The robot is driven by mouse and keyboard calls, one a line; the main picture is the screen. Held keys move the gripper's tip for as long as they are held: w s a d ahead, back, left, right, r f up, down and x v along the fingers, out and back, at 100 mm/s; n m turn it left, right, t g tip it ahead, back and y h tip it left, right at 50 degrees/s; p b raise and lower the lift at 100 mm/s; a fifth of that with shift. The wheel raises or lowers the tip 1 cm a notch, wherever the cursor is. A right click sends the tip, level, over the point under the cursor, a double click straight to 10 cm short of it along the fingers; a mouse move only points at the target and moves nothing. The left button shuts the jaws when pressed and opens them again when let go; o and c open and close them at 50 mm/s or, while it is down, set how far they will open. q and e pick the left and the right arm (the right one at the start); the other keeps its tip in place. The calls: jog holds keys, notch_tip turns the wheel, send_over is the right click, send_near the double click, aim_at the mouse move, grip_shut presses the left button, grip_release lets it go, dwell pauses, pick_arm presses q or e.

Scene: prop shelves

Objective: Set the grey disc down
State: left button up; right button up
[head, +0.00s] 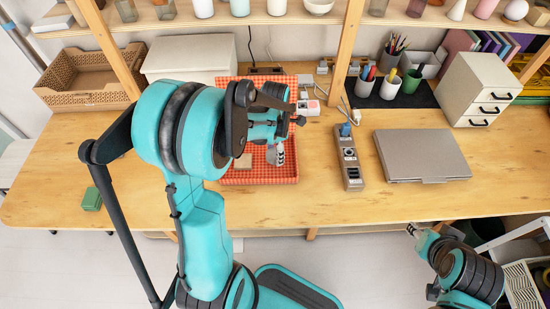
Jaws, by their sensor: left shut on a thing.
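My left gripper (279,145) is over the red checkered tray (230,177), reaching in from the left. It is shut on a small grey thing, which looks like the grey disc (271,156). The disc is mostly hidden by the gripper. I cannot tell whether it touches the tray floor. My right gripper (413,230) is at the lower right, in front of the table's front edge and away from the tray. Its fingers are too small to tell open from shut.
A tan block (243,161) lies in the tray. A power strip (348,160) and a closed laptop (422,155) lie to the right. Pen cups (390,87) and a drawer unit (478,90) stand behind. A green box (91,199) sits at left. Wooden shelf posts (346,50) rise at the back.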

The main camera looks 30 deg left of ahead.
pick_arm(q)
jog(key=shift+f+b, duration=0.5)
jog(key=shift+f, duration=0.95)
jog(key=shift+f, duration=0.1)
jog(key=o, duration=1.2)
